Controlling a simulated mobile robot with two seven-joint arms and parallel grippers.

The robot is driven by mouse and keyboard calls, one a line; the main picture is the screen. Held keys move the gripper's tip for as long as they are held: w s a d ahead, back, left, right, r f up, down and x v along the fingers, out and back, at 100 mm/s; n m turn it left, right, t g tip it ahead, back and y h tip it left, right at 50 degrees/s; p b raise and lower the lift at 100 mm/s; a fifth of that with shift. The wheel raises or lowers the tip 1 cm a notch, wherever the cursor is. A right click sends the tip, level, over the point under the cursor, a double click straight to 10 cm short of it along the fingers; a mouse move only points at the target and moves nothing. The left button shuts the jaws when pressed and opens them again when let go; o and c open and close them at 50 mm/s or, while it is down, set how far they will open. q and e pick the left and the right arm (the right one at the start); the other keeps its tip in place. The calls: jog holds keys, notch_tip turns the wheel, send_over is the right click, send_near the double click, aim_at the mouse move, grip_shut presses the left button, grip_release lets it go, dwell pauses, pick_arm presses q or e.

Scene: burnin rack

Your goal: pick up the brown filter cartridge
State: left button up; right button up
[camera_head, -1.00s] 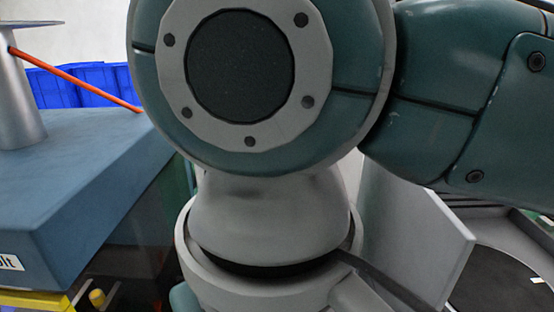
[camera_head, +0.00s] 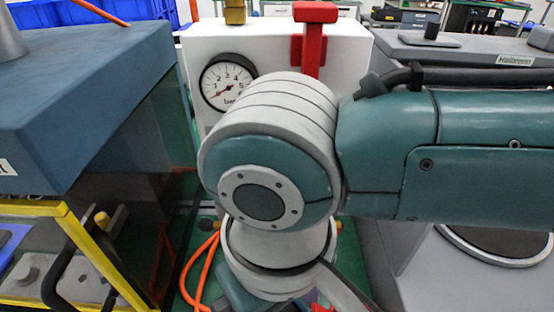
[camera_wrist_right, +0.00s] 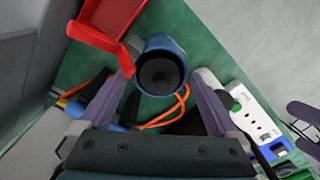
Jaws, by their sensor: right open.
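I cannot make out a brown filter cartridge in either current view. In the right wrist view, a blue round cup-like part (camera_wrist_right: 177,51) with a dark, round middle stands on a green surface. Whether that dark middle is the cartridge, I cannot tell. My right gripper (camera_wrist_right: 164,88) is open, its two fingers on either side of the near part of this blue part, with nothing visibly held. In the head view my right arm comes in from the right and hides its gripper and what is below. My left gripper is not in view.
A red open part (camera_wrist_right: 105,28) lies close to the left finger. An orange hose (camera_wrist_right: 170,118) loops between the fingers, and a white socket strip (camera_wrist_right: 252,118) lies right. A white box with a pressure gauge (camera_head: 228,82) and red handle (camera_head: 313,40) stands behind my arm.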

grip_shut()
dwell(0.7)
